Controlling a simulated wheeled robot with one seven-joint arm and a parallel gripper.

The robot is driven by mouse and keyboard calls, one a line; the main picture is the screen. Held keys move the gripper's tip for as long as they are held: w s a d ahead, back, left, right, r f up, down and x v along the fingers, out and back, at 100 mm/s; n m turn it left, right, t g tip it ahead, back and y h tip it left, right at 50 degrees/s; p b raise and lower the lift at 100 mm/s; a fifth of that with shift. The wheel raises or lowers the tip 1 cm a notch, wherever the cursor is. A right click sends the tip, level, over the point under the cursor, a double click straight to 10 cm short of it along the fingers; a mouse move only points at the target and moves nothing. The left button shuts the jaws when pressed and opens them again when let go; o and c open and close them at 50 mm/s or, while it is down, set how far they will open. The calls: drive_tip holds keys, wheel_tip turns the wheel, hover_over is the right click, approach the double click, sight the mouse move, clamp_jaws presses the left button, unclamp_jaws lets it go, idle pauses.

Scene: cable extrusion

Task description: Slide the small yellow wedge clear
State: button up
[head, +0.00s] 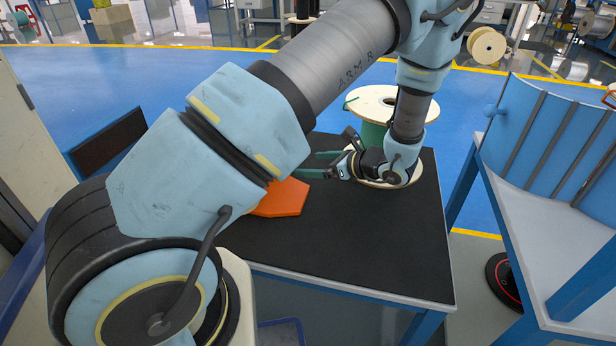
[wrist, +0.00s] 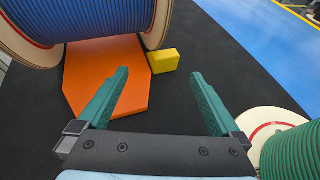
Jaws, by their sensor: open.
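The small yellow wedge (wrist: 163,61) lies on the black mat in the wrist view, beside the right edge of an orange plate (wrist: 108,75) and close to the blue cable reel (wrist: 75,22). I cannot tell whether the wedge touches the reel. My gripper (wrist: 158,78) is open and empty, with its green fingers apart; the wedge is ahead of it, between the lines of the two fingers. In the head view my gripper (head: 318,164) is low over the table, and my arm hides the wedge and the blue reel. The orange plate (head: 283,199) shows partly there.
A reel of green cable (wrist: 293,152) stands close to the right of my gripper; it also shows in the head view (head: 374,130). The black mat (head: 345,245) is clear toward the front of the table. A blue rack (head: 545,140) stands at the right.

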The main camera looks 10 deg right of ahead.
drive_tip(key=shift+w+d+f, duration=0.1)
drive_tip(key=shift+d+f, duration=0.05)
drive_tip(key=shift+d, duration=0.1)
drive_tip(key=shift+a, duration=0.1)
drive_tip(key=x, duration=1)
drive_tip(key=shift+w+a+f+b, duration=0.1)
drive_tip(key=shift+w+b, duration=0.3)
